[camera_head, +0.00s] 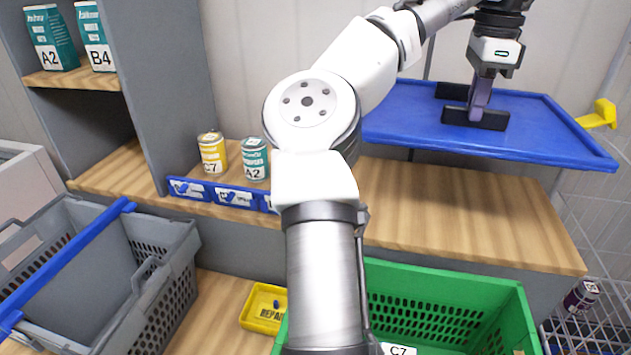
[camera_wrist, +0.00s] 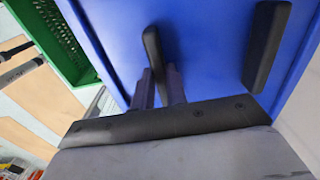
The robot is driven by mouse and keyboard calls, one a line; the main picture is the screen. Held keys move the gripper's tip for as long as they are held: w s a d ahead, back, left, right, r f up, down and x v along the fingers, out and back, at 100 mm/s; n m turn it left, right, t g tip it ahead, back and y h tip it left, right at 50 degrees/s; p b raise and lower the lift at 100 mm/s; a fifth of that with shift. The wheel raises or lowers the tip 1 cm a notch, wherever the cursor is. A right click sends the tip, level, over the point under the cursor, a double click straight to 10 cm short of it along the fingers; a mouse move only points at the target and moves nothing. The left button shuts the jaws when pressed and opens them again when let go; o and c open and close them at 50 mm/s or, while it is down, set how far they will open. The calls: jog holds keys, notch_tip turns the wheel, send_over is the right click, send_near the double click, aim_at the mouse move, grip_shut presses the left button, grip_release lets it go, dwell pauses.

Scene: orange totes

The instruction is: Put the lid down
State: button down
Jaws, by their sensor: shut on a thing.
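The lid (camera_head: 400,115) is a flat blue panel with a raised rim and two black bar handles, at the upper right of the head view. It fills much of the wrist view (camera_wrist: 210,45). My gripper (camera_head: 480,105) points down from above and is shut on the nearer black handle (camera_head: 460,116). In the wrist view, this handle (camera_wrist: 152,50) runs between the two fingers of my gripper (camera_wrist: 160,92). The other handle (camera_wrist: 267,45) is free. The lid looks roughly level, above the wooden surface (camera_head: 450,205); what bears its underside is hidden.
A green crate (camera_head: 510,310) stands in front, below the wooden surface. A grey crate (camera_head: 180,265) is at left, a yellow tray (camera_head: 258,318) between them. A yellow can (camera_head: 212,160) and a teal can (camera_head: 254,165) stand on the shelf. A yellow part (camera_head: 600,115) is right of the lid.

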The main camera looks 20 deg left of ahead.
jog(key=shift+f+b, duration=0.65)
jog(key=shift+f, duration=9.35)
jog(key=c, duration=1.8)
grip_release()
jog(key=shift+f, duration=0.15)
jog(key=o, duration=0.4)
notch_tip(320, 180, up, 12)
jog(key=shift+r+b, duration=0.2)
jog(key=shift+b, duration=0.15)
